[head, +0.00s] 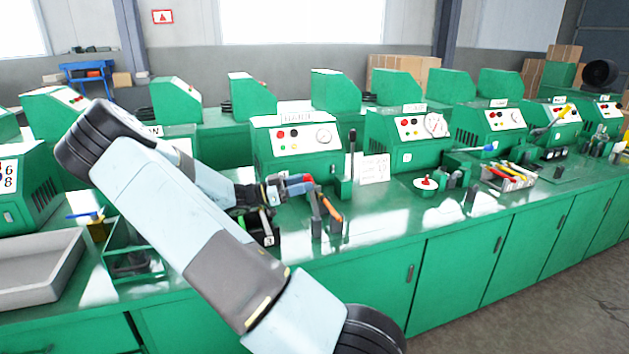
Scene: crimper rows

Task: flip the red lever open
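My arm reaches from the lower right across the bench, and my gripper (292,187) is over the bench top in front of a green machine with gauge (300,144). A small red piece (309,179), perhaps the end of the red lever, shows right at the fingertips. Whether it is between the fingers or just beyond them I cannot tell. The finger gap is too small to make out. Below the gripper is a dark block with a light lever and a number label (268,236). The rest of the red lever and its mount are hidden or too small to see.
Right of the gripper, tools with dark and orange handles (331,208) stand upright, near a tall black lever (351,155). A red knob on a white disc (426,183) and a tool tray (508,178) lie further right. A grey tray (40,268) is at left.

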